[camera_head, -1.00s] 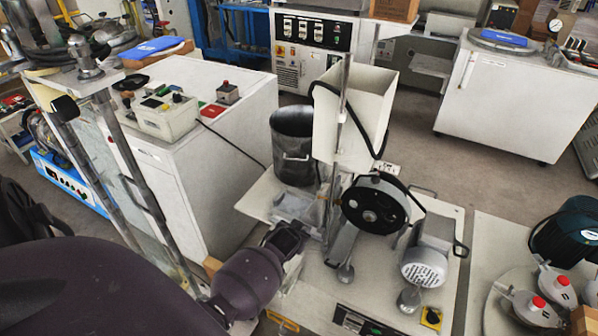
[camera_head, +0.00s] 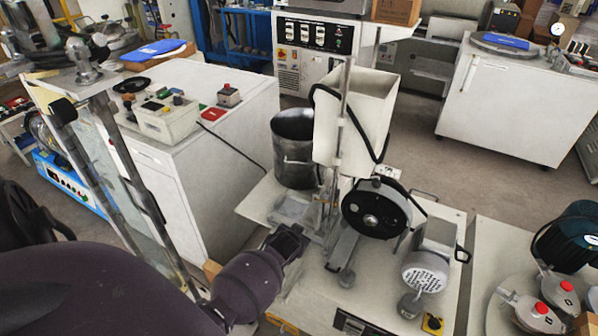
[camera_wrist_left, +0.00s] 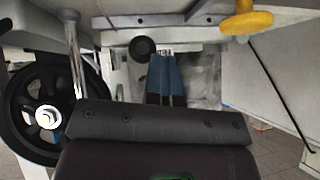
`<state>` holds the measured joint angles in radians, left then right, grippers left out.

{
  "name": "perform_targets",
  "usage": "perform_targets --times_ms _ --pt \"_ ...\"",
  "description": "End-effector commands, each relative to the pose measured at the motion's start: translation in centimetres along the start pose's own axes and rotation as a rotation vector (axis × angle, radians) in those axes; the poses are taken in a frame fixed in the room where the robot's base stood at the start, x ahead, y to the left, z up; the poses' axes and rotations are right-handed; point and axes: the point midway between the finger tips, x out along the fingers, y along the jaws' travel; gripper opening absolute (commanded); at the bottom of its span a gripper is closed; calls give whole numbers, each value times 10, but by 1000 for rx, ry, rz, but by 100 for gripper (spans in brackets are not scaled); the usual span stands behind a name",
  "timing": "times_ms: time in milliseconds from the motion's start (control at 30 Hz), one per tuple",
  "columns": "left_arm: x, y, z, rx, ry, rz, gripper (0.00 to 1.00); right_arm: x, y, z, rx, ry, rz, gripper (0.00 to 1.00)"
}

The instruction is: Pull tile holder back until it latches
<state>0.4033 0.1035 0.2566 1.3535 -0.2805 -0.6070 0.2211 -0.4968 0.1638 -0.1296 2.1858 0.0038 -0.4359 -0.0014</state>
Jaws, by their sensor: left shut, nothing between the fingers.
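The testing machine has a black wheel (camera_head: 377,210) under a white hopper (camera_head: 350,120). A light grey metal part (camera_head: 292,208) stands left of the wheel; I cannot tell for sure whether it is the tile holder. My left gripper (camera_head: 303,232) is at the machine's near left side, close to that part. In the left wrist view its blue fingers (camera_wrist_left: 166,62) are shut and empty, pointing toward a grey metal surface (camera_wrist_left: 203,75), with the wheel (camera_wrist_left: 45,115) to the left. Contact cannot be told. My right gripper is not in view.
A dark bucket (camera_head: 293,150) stands behind the grey part. A white cabinet (camera_head: 205,175) is at left, and red-topped items (camera_head: 560,290) sit at right. A yellow handle (camera_wrist_left: 248,20) is upper right in the wrist view.

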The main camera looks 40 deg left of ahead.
Motion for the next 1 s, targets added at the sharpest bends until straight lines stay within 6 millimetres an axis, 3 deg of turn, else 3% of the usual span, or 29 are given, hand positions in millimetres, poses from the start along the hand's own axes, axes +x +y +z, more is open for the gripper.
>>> perform_targets --times_ms 33,167,333,800,1000 --pt "11 8 2 4 3 11 0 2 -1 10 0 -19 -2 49" --pt "11 9 2 4 3 13 0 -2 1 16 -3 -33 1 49" --pt "8 8 -2 2 6 12 0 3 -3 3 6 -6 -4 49" --pt "5 7 -8 -1 12 10 0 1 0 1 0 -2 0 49" --pt "4 7 -8 -1 13 10 30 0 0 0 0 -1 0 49"
